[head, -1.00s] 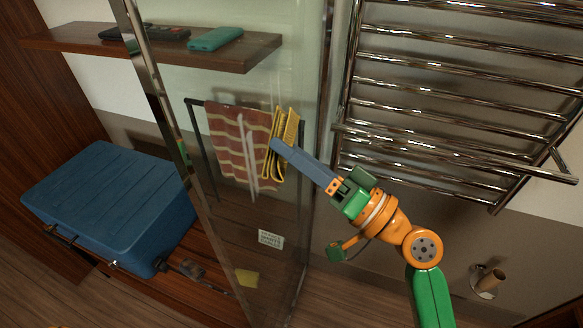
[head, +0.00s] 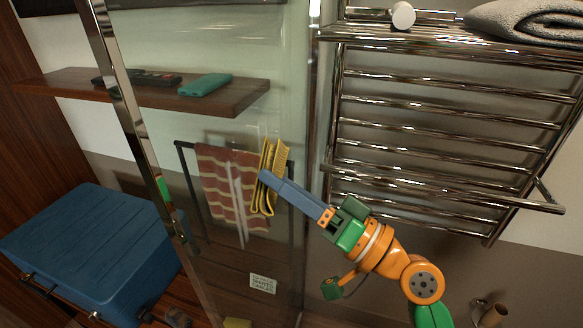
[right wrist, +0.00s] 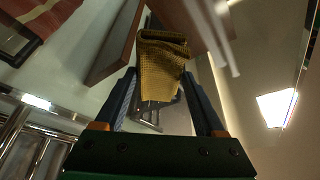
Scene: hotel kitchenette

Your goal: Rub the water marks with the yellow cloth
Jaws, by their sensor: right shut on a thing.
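The yellow cloth (head: 270,172) is folded and upright in my right gripper (head: 264,179), against or just in front of the glass panel (head: 215,125); I cannot tell if it touches. In the right wrist view the cloth (right wrist: 160,62) sits between the two fingers, which are shut on it. Pale vertical streaks (head: 239,205), which look like the water marks, show on the glass just left of and below the cloth, over a striped towel behind. My left gripper is not in view.
A chrome towel rail (head: 430,125) stands close on the right, beside my right arm. Behind the glass are a wooden shelf (head: 235,98), a striped towel (head: 215,175) on a dark rack, and a blue case (head: 90,250). A metal-edged frame (head: 130,120) crosses the left side.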

